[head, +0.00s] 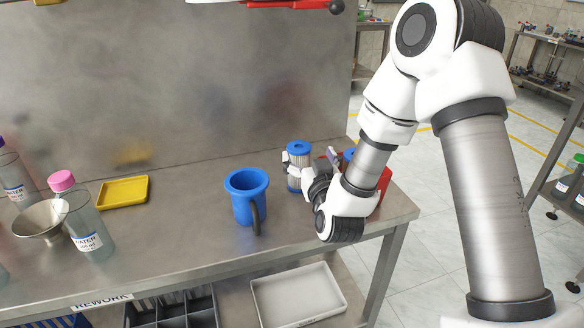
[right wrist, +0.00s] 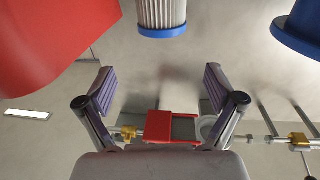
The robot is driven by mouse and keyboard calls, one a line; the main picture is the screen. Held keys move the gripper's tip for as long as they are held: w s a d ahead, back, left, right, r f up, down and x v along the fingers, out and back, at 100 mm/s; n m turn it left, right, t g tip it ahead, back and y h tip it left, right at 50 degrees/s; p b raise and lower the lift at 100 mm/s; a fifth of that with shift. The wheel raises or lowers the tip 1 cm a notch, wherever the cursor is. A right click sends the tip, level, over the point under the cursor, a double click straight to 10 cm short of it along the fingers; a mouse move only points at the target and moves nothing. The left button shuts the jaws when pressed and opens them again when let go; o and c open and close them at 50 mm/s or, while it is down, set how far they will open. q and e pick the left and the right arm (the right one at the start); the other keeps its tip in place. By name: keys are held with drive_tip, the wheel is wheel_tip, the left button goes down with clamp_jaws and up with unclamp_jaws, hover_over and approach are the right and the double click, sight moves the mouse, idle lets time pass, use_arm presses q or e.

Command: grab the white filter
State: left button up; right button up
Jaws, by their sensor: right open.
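The white filter (head: 301,158), a pleated cylinder with blue end caps, stands upright on the steel table, right of the blue mug (head: 246,196). My right gripper (head: 312,168) is close to it and partly hides it. In the right wrist view the filter (right wrist: 161,12) shows at the top, between the lines of the fingers but beyond the open tips (right wrist: 157,83). Nothing is between the fingers. A second blue-capped thing (head: 348,154) shows partly behind my right arm. My left gripper is not in view.
A red bin (head: 385,181) stands right of the filter, partly behind my arm; the blue mug (right wrist: 300,28) is on the other side. A yellow tray (head: 124,192), a funnel (head: 35,222) and a pink-capped bottle (head: 90,225) are at left. The table between tray and mug is clear.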

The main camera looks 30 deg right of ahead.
sight(302, 156)
drive_tip(key=f, duration=0.3)
drive_tip(key=shift+w+a, duration=0.1)
drive_tip(key=shift+w, duration=0.1)
drive_tip(key=x, duration=0.8)
drive_tip(key=shift+f, duration=0.15)
drive_tip(key=shift+s, duration=0.1)
drive_tip(key=shift+c, duration=0.3)
drive_tip(key=shift+a, duration=0.1)
drive_tip(key=c, duration=1.6)
